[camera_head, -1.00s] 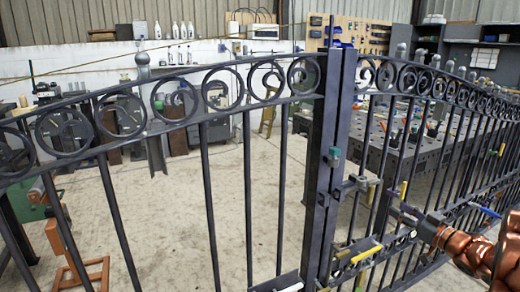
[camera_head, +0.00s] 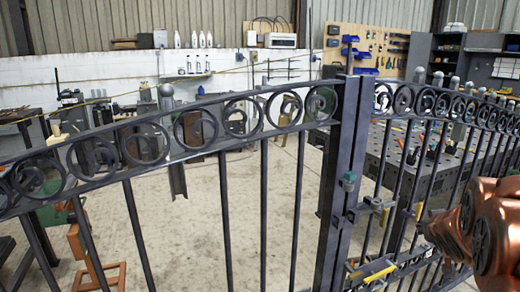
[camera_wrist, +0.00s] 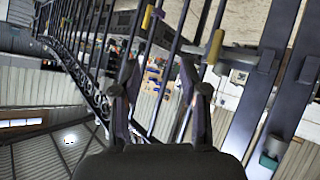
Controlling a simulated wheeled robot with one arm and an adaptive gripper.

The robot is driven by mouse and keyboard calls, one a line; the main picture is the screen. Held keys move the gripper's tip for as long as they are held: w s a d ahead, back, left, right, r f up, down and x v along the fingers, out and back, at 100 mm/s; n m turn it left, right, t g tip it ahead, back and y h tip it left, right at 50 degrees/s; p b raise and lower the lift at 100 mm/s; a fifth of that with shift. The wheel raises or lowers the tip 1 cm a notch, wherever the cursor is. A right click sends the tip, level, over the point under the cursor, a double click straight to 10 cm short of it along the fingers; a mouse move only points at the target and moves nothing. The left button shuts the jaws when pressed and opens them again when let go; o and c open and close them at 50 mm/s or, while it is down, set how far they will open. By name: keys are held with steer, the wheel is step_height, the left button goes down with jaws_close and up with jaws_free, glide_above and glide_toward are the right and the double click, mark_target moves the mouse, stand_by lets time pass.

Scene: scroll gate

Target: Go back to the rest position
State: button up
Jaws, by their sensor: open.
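The dark metal scroll gate (camera_head: 240,120) spans the head view, with scroll rings along its top rail and thick uprights (camera_head: 345,150) in the middle. A latch piece (camera_head: 375,208) and a yellow-handled bar (camera_head: 372,270) sit on it near the uprights. My copper arm (camera_head: 480,228) is at the right edge, and my gripper is not clear there. In the wrist view my gripper (camera_wrist: 160,80) has its two fingers apart with nothing between them. Gate bars (camera_wrist: 190,35) and a yellow handle (camera_wrist: 216,45) show beyond the fingers, tilted in the picture.
Behind the gate is open concrete floor (camera_head: 235,235). A dark work table (camera_head: 395,150) with tools stands behind the right part of the gate. An orange stand (camera_head: 90,255) is at lower left. A pegboard (camera_head: 370,48) and a white wall are at the back.

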steer(key=s+a+g+y+p, duration=0.1)
steer(key=s+a+g, duration=0.3)
steer(key=s+a, duration=0.5)
steer(key=s+a+f+g+y+p, duration=0.1)
steer(key=s+a+g, duration=0.3)
steer(key=s+a, duration=0.5)
steer(key=s+a+n+g+y+p, duration=0.1)
steer(key=s+a+g+y+p, duration=0.2)
steer(key=s+a, duration=0.6)
steer(key=s+g, duration=0.1)
steer(key=s, duration=0.9)
steer(key=shift+s+a+f, duration=0.3)
steer(key=shift+s+f, duration=0.05)
